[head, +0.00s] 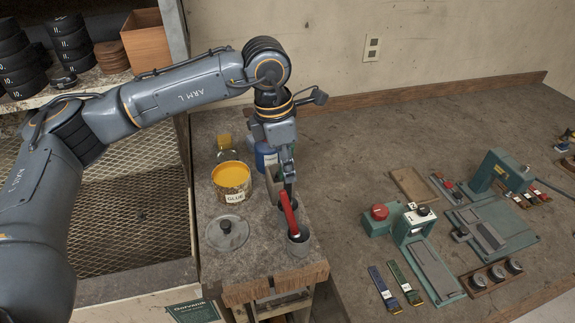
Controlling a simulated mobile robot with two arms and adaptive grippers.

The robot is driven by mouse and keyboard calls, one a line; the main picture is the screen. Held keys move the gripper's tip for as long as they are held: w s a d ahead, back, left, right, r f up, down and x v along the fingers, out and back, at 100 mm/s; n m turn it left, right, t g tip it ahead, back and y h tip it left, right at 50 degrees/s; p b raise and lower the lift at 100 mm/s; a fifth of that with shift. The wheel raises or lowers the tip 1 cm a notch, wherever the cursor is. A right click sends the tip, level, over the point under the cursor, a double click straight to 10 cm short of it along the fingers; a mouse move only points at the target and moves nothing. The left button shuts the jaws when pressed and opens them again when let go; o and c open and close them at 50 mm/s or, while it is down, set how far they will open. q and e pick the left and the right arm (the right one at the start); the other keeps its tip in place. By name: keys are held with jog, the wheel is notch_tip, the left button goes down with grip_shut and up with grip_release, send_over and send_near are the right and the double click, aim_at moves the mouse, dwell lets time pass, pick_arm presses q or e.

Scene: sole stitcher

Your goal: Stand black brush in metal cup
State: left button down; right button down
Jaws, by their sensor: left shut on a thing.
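My left gripper (287,180) points down over the narrow bench and is shut on a brush, which the fingers largely hide. A red bar-like handle (289,213) slants from just under the fingertips down to the mouth of a small grey metal cup (299,246). I cannot tell whether this red handle is the held brush or a separate one. A dark shape shows right behind the red handle, too small to tell as the black brush. The cup stands upright near the front edge of the bench. My right gripper is not in view.
A yellow glue can (233,194) stands left of the gripper, with a round lid (228,232) in front of it. A blue container (266,158) stands behind. The wide table on the right holds a red-knobbed green device (379,213), a wooden block (411,186) and small tools.

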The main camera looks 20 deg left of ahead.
pick_arm(q)
jog(key=c, duration=1.3)
grip_release()
jog(key=shift+o, duration=0.2)
notch_tip(320, 180, up, 12)
jog(key=a, duration=0.1)
jog(key=shift+s+a, duration=0.3)
jog(key=shift+s, duration=0.15)
jog(key=shift+f, duration=0.1)
